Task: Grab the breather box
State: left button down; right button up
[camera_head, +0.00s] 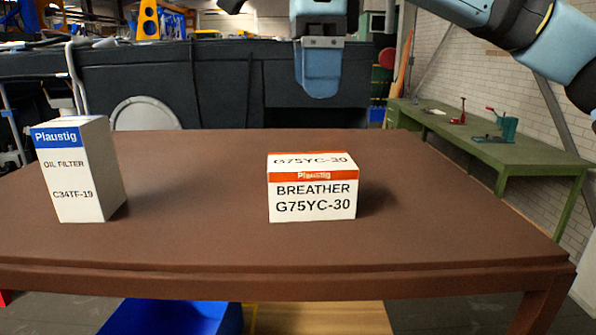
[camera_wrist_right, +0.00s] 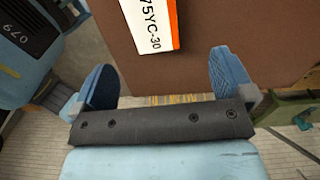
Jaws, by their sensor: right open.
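The breather box (camera_head: 313,190) is a white carton with an orange band, labelled BREATHER G75YC-30. It stands on the brown table near the middle in the head view. Part of the box (camera_wrist_right: 153,22) shows at the top of the right wrist view, beyond the fingers. My right gripper (camera_head: 319,92) hangs above and behind the box in the head view, apart from it. In the right wrist view its two blue fingers (camera_wrist_right: 160,80) are spread wide with nothing between them. My left gripper is not in view.
A taller white oil filter box (camera_head: 85,180) stands at the left of the brown table (camera_head: 210,235). The tabletop between and around the two boxes is clear. A green workbench (camera_head: 500,150) with small tools is at the right. A blue bin (camera_head: 170,315) is below the table.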

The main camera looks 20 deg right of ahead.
aim_at(311, 160)
jog(key=f, duration=0.1)
jog(key=s+f, duration=0.1)
jog(key=shift+f, duration=0.4)
notch_tip(311, 160, down, 4)
jog(key=shift+f+p, duration=0.15)
jog(key=shift+p, duration=0.15)
jog(key=shift+w+f, duration=0.1)
jog(key=shift+f, duration=0.25)
jog(key=shift+a+f+p, duration=0.1)
jog(key=shift+f+p, duration=0.2)
jog(key=shift+f, duration=0.25)
jog(key=f, duration=0.1)
jog(key=f+p, duration=0.1)
jog(key=f, duration=0.1)
jog(key=shift+a+f, duration=0.2)
jog(key=shift+f, duration=0.45)
jog(key=shift+c, duration=0.7)
jog(key=c, duration=0.9)
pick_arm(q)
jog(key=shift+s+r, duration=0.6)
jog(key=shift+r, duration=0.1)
